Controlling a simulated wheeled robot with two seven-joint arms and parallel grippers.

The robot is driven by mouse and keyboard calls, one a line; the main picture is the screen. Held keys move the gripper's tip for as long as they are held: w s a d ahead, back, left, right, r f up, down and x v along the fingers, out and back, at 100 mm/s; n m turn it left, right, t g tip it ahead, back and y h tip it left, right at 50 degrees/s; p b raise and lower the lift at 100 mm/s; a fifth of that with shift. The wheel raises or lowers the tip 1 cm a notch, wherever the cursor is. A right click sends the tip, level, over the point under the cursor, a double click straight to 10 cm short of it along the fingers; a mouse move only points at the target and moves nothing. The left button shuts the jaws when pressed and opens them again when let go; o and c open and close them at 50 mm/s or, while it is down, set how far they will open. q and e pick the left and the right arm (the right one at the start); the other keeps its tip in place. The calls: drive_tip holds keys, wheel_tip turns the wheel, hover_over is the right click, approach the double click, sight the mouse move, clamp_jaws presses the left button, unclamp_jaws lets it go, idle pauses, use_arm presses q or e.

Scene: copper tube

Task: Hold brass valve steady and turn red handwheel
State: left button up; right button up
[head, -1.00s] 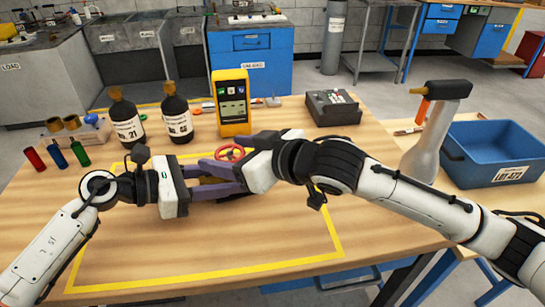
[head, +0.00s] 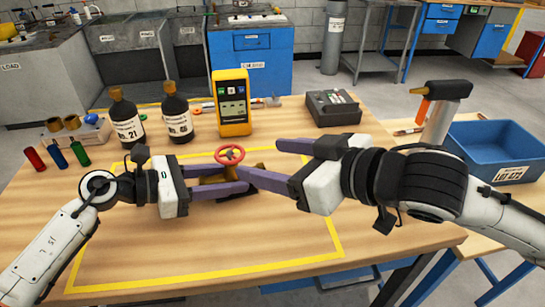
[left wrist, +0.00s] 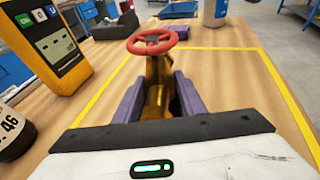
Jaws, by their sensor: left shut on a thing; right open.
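The brass valve (left wrist: 158,88) stands on the table inside the yellow taped outline, with the red handwheel (head: 229,154) on top. The handwheel also shows in the left wrist view (left wrist: 152,41). My left gripper (head: 246,180) is shut on the valve body, with one purple finger on each side of it. My right gripper (head: 262,159) is open to the right of the valve. Its purple fingers point left, one behind and one in front, and the handwheel is clear between or just beyond their tips. Part of the valve body is hidden by the fingers in the head view.
A yellow meter (head: 232,103) and two dark bottles (head: 127,118) stand behind the valve. A dark grey box (head: 333,108) sits at the back right. The taped area's front is clear.

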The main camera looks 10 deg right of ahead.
use_arm(q)
drive_tip(key=o, duration=0.9)
